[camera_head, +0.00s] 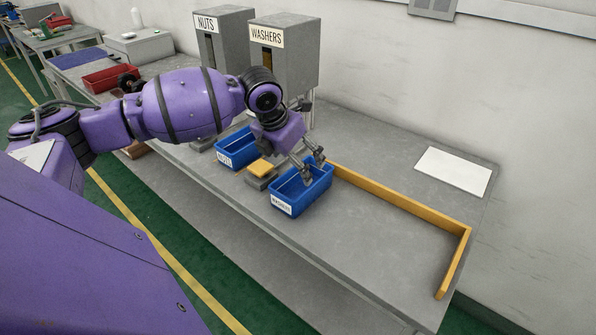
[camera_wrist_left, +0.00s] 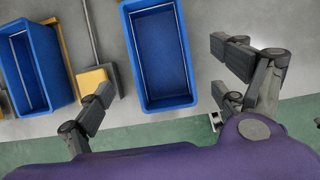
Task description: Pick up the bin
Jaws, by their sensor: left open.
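A blue bin (camera_head: 309,202) with a white front label stands on the grey bench below the washers dispenser, to its right. It looks empty. In the left wrist view the same bin (camera_wrist_left: 160,60) sits in the middle, between my finger directions. I cannot tell whether a finger touches the rim. My right gripper is not in view.
A second blue bin (camera_head: 238,157) stands to the left, with a yellow-topped block (camera_head: 260,168) between the bins. Grey dispensers labelled NUTS (camera_head: 209,50) and WASHERS (camera_head: 268,65) stand behind. A yellow rail (camera_head: 400,197) edges clear bench at right. A white sheet (camera_head: 453,171) lies behind it.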

